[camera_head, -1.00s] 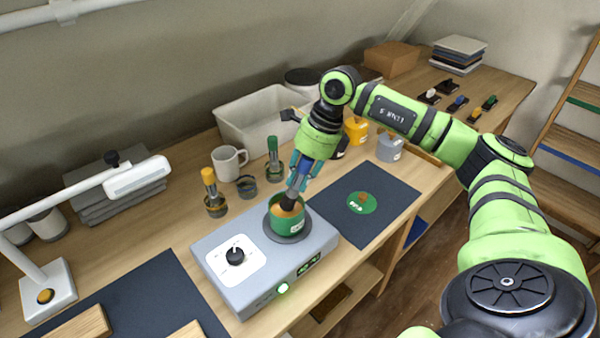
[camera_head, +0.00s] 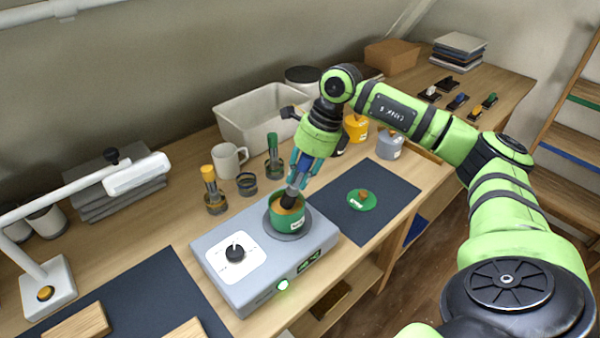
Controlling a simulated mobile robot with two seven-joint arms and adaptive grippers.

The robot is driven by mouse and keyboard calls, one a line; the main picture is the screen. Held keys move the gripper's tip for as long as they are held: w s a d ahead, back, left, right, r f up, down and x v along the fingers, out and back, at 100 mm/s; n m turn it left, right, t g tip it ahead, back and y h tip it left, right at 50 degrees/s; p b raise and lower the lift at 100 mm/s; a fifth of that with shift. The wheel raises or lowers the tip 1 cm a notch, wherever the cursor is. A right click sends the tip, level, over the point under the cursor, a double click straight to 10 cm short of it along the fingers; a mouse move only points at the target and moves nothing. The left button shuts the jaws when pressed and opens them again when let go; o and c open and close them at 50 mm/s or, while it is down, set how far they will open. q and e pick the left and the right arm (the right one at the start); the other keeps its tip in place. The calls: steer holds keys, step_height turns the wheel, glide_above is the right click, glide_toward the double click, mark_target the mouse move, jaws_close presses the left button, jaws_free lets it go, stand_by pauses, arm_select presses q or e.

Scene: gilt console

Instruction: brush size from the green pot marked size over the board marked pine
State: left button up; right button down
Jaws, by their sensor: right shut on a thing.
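The green pot (camera_head: 287,220) sits open on the round plate of a grey heater box (camera_head: 222,282). It has a pale label too small to read, and amber liquid shows inside. My right gripper (camera_head: 303,178) is above the pot, shut on a brush (camera_head: 293,196) that points down, its lower end inside the pot. The bristles are hidden in the pot. Two wooden boards, one at lower left (camera_head: 80,322) and one at the bottom edge (camera_head: 186,331), lie on a dark mat; no marking on them is readable. My left gripper is not in view.
A green lid (camera_head: 362,200) lies on the right dark mat (camera_head: 386,188). An orange-handled brush (camera_head: 210,184) and a green-handled brush (camera_head: 272,148) stand in holders beside an empty holder (camera_head: 246,184). A white lamp (camera_head: 130,175) reaches over the left side.

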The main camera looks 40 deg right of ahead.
steer(key=shift+f+b, duration=0.35)
steer(key=shift+f, duration=0.15)
stand_by(1.2)
steer(key=shift+r+p, duration=2.55)
steer(key=shift+r, duration=1.05)
